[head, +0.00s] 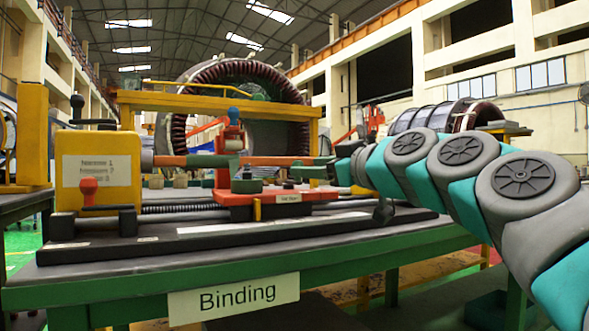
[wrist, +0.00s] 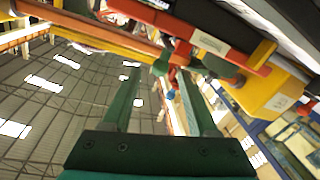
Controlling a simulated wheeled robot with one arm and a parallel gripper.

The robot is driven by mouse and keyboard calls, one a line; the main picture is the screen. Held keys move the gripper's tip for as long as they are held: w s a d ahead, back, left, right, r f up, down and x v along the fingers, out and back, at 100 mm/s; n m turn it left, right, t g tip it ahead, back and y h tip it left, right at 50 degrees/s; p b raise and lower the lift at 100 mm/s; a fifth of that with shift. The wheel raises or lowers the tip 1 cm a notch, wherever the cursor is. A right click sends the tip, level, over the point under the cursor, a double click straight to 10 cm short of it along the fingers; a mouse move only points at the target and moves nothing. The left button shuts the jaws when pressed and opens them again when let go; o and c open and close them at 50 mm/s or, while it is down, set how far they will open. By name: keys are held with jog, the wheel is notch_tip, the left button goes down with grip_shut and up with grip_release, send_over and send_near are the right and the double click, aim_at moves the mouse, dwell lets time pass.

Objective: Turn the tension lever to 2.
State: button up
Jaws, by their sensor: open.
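A winding machine stands on the bench. Its yellow box (head: 100,165) has a label with numbered lines and a lever with a red knob (head: 88,186). The orange carriage (head: 275,200) bears a red post (head: 233,138) topped by a blue knob (head: 233,113). I cannot tell which lever is the tension lever or read its setting. My gripper (head: 312,168) is open and empty, to the right of the red post. In the wrist view the blue knob (wrist: 171,95) shows between the green fingers of my gripper (wrist: 160,82), beyond them and apart.
The bench (head: 370,245) carries a "Binding" sign (head: 234,298). A horizontal bar (head: 190,161) runs above the carriage. A yellow frame (head: 215,103) and a large stator (head: 245,80) stand behind. Open air lies above the carriage's right end.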

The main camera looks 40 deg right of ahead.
jog(key=w, duration=0.5)
jog(key=shift+d, duration=0.2)
jog(key=shift+s, duration=0.1)
grip_shut()
dwell(0.3)
